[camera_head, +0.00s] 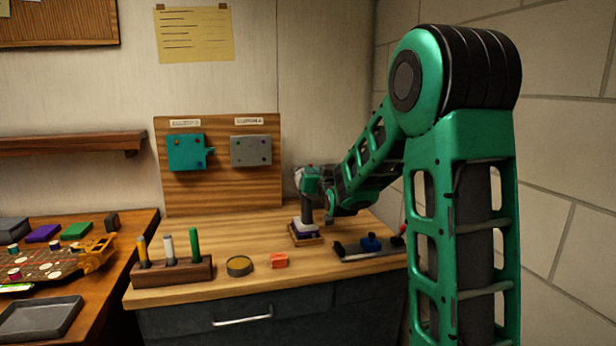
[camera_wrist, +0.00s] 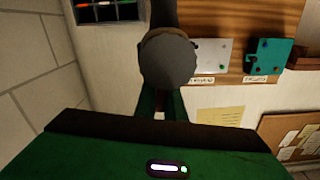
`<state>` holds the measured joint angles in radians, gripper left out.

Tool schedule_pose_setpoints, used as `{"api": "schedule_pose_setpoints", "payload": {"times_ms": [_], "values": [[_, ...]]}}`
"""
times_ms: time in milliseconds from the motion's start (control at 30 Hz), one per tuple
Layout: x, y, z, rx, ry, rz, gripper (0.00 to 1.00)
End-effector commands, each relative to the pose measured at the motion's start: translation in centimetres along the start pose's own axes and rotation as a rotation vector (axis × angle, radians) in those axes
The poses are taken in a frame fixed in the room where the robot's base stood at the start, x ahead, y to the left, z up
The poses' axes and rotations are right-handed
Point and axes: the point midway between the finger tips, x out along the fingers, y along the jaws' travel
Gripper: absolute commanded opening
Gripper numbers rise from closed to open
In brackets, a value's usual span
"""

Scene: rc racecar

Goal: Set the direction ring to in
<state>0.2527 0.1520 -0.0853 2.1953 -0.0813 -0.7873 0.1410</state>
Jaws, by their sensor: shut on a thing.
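A small drill-like tool stands upright on a low base on the wooden bench, with a dark handle (camera_head: 306,210) and a pale and green head (camera_head: 306,180). My gripper (camera_head: 324,190) is at its head from the right. In the wrist view my gripper (camera_wrist: 163,97) has its green fingers shut on a dark round part (camera_wrist: 168,62) of the tool. A thin tan edge shows behind that round part; I cannot tell whether it is the direction ring. Ring markings and its setting are not readable.
A block with upright coloured tools (camera_head: 172,272), a round tin (camera_head: 239,266) and an orange piece (camera_head: 279,260) stand at the front left. A dark rail with a blue slider (camera_head: 371,243) lies right of the tool. A wooden panel (camera_head: 219,195) with teal and grey boxes stands behind.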

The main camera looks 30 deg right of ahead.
Motion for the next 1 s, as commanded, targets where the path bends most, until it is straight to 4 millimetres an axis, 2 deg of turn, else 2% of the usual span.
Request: {"api": "schedule_pose_setpoints", "payload": {"times_ms": [500, 1000], "values": [[0.0, 1.5, 0.2, 0.297, 0.001, 0.001, 0.00], [0.0, 1.7, 0.3, 0.343, 0.000, 0.001, 0.00]]}}
